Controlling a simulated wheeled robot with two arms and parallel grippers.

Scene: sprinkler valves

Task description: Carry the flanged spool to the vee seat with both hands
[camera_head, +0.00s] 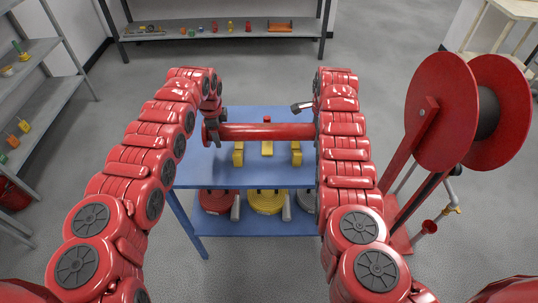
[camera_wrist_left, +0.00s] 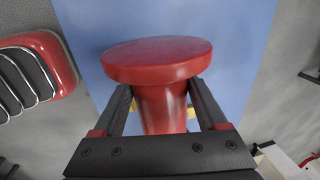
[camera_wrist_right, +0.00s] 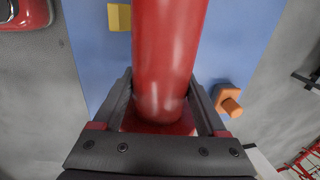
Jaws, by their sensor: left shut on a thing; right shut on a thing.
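The red flanged spool (camera_head: 268,132) lies level across the blue table in the head view. My left gripper (camera_head: 213,122) is shut on its left end; in the left wrist view the fingers flank the body just behind the round end flange (camera_wrist_left: 157,60). My right gripper (camera_wrist_right: 160,110) is shut on the other end, close to the flange there; my right arm mostly hides that end in the head view. The yellow vee seat has a left support (camera_head: 238,154) and a right support (camera_head: 296,153), both nearer the front table edge than the spool appears. The spool's height above the table is hard to tell.
An orange part (camera_wrist_right: 230,102) is near my right gripper. The lower shelf holds red (camera_head: 214,201) and yellow (camera_head: 265,202) round items. A large red reel (camera_head: 440,110) stands at the right. Shelves line the back and left.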

